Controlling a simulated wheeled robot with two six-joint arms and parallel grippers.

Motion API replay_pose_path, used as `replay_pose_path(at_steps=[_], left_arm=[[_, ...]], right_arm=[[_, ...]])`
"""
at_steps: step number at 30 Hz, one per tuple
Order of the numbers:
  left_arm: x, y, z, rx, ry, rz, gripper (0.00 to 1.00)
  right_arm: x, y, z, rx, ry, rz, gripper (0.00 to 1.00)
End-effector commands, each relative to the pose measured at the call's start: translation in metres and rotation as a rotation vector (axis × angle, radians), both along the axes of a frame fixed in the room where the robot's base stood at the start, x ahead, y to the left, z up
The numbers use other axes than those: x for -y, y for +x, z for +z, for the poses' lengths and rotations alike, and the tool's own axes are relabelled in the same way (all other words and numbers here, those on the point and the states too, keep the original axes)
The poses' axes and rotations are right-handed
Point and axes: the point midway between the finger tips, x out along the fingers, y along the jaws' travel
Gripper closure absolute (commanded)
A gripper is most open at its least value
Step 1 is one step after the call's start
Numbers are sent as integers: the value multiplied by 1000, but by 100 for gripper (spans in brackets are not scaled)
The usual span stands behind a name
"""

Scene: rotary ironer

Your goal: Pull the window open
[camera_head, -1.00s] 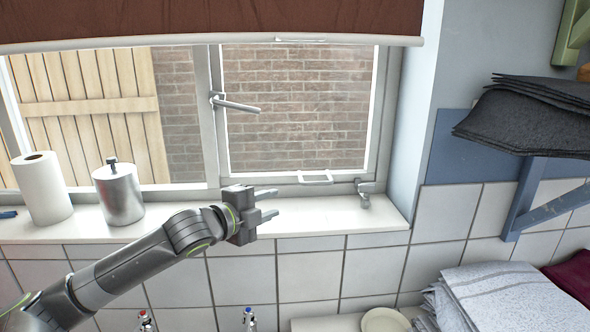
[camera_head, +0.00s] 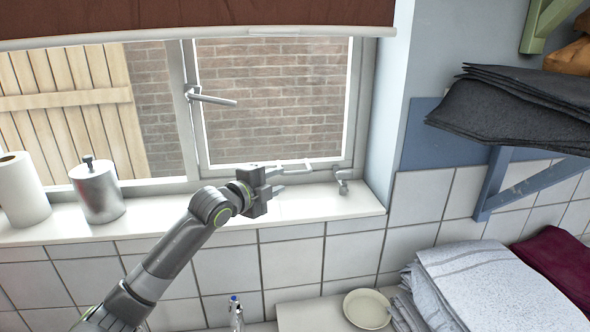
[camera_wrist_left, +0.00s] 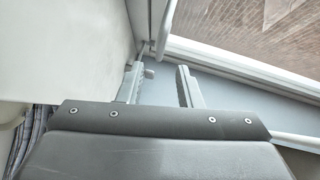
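The right window sash (camera_head: 201,125) has a grey frame around glass, with a brick wall behind. It looks closed, though a small gap could not be told. A lever handle (camera_head: 212,98) sticks out from its left side. My left gripper (camera_head: 279,180) is just in front of this handle, over the sill. In the left wrist view its two fingers (camera_wrist_left: 158,82) are apart with nothing between them. A pale bar (camera_wrist_left: 298,141) shows at lower right there, outside the fingers. My right gripper is out of view.
A metal stay (camera_head: 343,179) stands right of my gripper on the white sill (camera_head: 325,202). A metal canister (camera_head: 97,190) and paper roll (camera_head: 22,190) stand at left. A blue bracket shelf holds dark cloths (camera_head: 500,115); folded towels (camera_head: 490,285) lie below.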

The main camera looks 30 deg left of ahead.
Motion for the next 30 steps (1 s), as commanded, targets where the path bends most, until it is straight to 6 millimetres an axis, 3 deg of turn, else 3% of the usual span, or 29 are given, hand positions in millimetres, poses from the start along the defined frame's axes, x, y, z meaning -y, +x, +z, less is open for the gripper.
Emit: replay_pose_path(at_steps=[6, 15, 30], left_arm=[[5, 34, -2, -1, -5, 2, 68], [11, 70, -8, -1, -3, 1, 68], [13, 82, -12, 0, 0, 1, 68]], right_arm=[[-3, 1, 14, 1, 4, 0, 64], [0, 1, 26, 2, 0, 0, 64], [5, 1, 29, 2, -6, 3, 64]])
